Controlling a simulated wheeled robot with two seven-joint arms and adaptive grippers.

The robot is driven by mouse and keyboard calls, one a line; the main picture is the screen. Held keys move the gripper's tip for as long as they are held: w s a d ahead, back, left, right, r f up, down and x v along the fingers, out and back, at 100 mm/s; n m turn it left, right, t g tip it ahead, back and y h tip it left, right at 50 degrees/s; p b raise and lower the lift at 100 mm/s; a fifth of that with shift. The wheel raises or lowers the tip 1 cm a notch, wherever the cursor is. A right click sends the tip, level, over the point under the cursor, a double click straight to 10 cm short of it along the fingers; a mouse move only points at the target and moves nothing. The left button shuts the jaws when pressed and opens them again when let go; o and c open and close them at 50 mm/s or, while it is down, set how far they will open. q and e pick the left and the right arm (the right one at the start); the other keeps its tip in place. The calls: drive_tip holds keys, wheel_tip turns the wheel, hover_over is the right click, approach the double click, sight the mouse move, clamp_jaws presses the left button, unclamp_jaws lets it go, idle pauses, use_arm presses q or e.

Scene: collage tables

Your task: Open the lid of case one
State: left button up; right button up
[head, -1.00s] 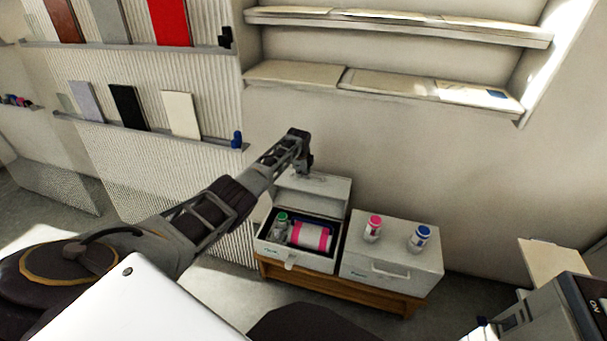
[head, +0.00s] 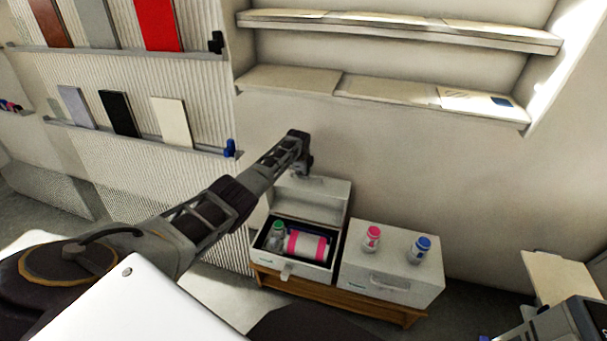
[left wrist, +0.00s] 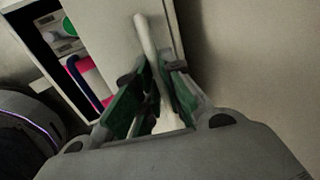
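The left of two white cases (head: 265,262) has its lid (head: 325,197) raised, leaning back toward the wall. A bottle with a green cap (head: 277,235) and a pink-and-white roll (head: 307,244) lie inside. My left gripper (head: 308,174) is at the upper edge of the raised lid, partly hidden by its wrist. In the left wrist view its fingers (left wrist: 152,75) stand on either side of a pale bar (left wrist: 148,38) near the lid. Whether they press on it is unclear. My right gripper is not in view.
A closed white case (head: 375,287) stands to the right, with a pink-capped bottle (head: 371,238) and a blue-capped bottle (head: 419,250) on top. Both cases rest on a low wooden stand (head: 340,304). Wall shelves (head: 390,88) are above.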

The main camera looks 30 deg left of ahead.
use_arm(q)
drive_tip(key=o, duration=0.5)
drive_tip(key=shift+c, duration=0.2)
drive_tip(key=shift+r, duration=0.35)
drive_tip(key=v, duration=1.1)
drive_tip(key=shift+s+r, duration=0.15)
drive_tip(key=shift+s, duration=0.05)
idle(0.7)
